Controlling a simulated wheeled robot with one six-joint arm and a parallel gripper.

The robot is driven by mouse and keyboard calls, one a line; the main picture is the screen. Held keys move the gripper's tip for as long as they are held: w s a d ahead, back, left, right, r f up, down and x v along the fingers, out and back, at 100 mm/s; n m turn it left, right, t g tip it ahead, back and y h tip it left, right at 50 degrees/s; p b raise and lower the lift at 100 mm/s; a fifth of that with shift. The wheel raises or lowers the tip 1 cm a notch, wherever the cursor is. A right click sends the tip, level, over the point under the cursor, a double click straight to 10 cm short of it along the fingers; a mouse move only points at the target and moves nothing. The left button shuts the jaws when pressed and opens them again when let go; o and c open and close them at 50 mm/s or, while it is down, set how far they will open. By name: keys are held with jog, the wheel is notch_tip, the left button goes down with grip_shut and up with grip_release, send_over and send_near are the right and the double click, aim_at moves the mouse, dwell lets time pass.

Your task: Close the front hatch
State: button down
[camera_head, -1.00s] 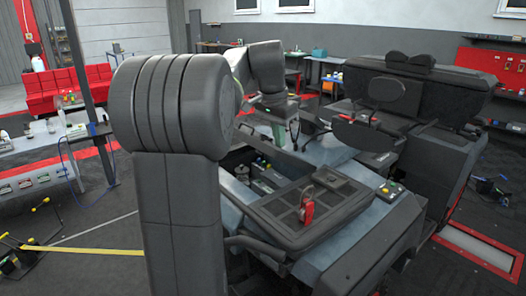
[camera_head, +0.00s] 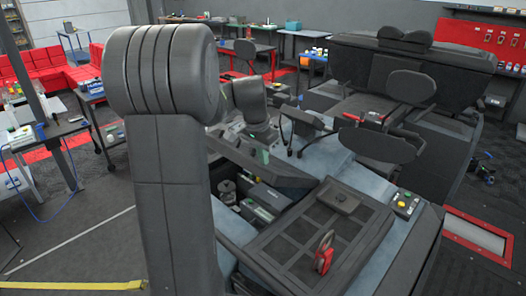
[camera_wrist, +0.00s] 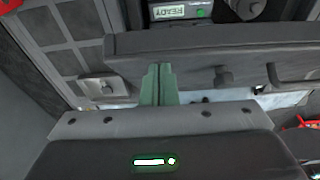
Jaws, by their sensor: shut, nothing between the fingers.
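The front hatch (camera_head: 272,170) looks to be the dark slab standing partly open over a bay in the grey vehicle. It also shows in the wrist view as a dark slab (camera_wrist: 225,45) across the picture. My gripper (camera_wrist: 157,70) is shut and empty, its green fingers pressed together with their tips overlapping the slab's near face. Whether they touch it I cannot tell. In the head view the green fingers (camera_head: 265,156) show just behind the slab's far edge. Equipment in the open bay (camera_head: 255,205) is visible below the slab.
A dark grid-patterned panel (camera_head: 285,240) with a red latch (camera_head: 324,252) lies in front of the bay. A small box with a yellow-green button (camera_head: 405,204) sits to its right. Seats (camera_head: 380,135) stand behind. A side table (camera_head: 45,130) is at left.

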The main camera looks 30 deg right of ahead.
jog(key=shift+a+f, duration=0.1)
jog(key=shift+f, duration=0.05)
jog(key=s+a+f+h+b, duration=0.1)
jog(key=f+b, duration=0.3)
jog(key=b, duration=0.4)
jog(key=a+f+t+h+b, duration=0.1)
jog(key=a+f+b, duration=0.3)
jog(key=b, duration=0.5)
jog(key=s+a+f+h+b, duration=0.1)
jog(key=a+f+h+b, duration=0.1)
jog(key=f+b, duration=0.4)
jog(key=shift+s+a+f+t+h+b, duration=0.3)
jog(key=shift+h+b, duration=0.4)
jog(key=shift+b, duration=0.55)
jog(key=f+b, duration=0.1)
jog(key=b, duration=0.1)
jog(key=f+b, duration=0.1)
jog(key=shift+s+a+f+b, duration=0.1)
jog(key=shift+a+f+b, duration=0.15)
jog(key=shift+f+b, duration=0.15)
jog(key=shift+f, duration=0.1)
jog(key=shift+s+a+f, duration=0.1)
jog(key=shift+s+f, duration=0.05)
jog(key=shift+f, duration=0.05)
jog(key=shift+r, duration=0.1)
